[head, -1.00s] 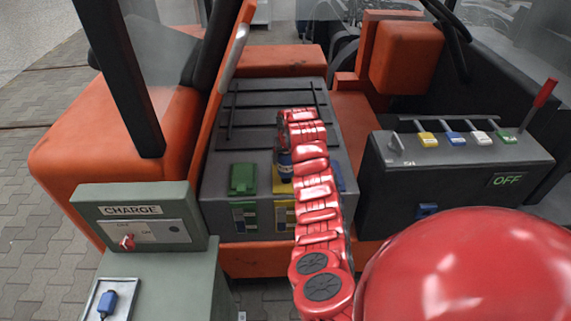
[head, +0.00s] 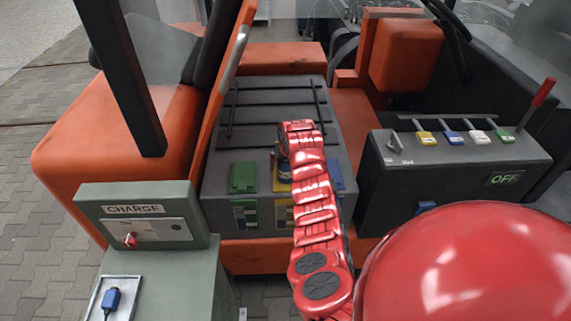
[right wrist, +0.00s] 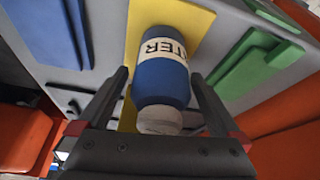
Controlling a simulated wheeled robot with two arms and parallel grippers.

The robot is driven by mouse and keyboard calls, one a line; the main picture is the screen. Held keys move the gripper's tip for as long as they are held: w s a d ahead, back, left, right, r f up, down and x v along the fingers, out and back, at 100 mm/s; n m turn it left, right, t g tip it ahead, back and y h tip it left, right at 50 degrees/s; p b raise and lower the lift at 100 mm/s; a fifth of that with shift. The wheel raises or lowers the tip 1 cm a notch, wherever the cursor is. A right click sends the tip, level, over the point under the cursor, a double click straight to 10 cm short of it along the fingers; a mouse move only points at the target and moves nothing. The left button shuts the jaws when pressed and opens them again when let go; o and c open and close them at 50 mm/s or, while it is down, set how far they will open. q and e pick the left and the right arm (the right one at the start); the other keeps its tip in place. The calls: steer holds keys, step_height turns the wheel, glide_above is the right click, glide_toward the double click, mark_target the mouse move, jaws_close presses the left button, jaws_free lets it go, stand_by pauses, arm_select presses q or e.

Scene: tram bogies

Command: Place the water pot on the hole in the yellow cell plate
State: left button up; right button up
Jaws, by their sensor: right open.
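The water pot is a blue bottle with a white band lettered "TER" and a pale cap (right wrist: 163,70). In the right wrist view it stands between the fingers of my right gripper (right wrist: 158,78), cap towards the camera, against the yellow cell plate (right wrist: 183,22). The fingers are open, one on either side of it. The hole is hidden, so I cannot tell how the pot sits over it. In the head view my red right arm covers most of the pot and of the yellow plate (head: 281,186). My left gripper is not in view.
A green cell plate (head: 243,178) is left of the yellow one and a blue one (head: 337,176) right of it, on the grey battery box (head: 222,150). A charge cabinet (head: 140,215) stands front left. A dark box marked OFF (head: 455,175) stands right.

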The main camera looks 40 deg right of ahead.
steer(key=shift+r, duration=0.3)
steer(key=shift+s+r, duration=0.2)
steer(key=shift+r, duration=0.2)
steer(key=b+v, duration=0.2)
steer(key=v, duration=0.5)
steer(key=shift+s+r, duration=0.15)
steer(key=shift+r, duration=0.1)
steer(key=shift+p+v, duration=0.3)
steer(key=shift+v, duration=1.4)
steer(key=shift+a, duration=0.1)
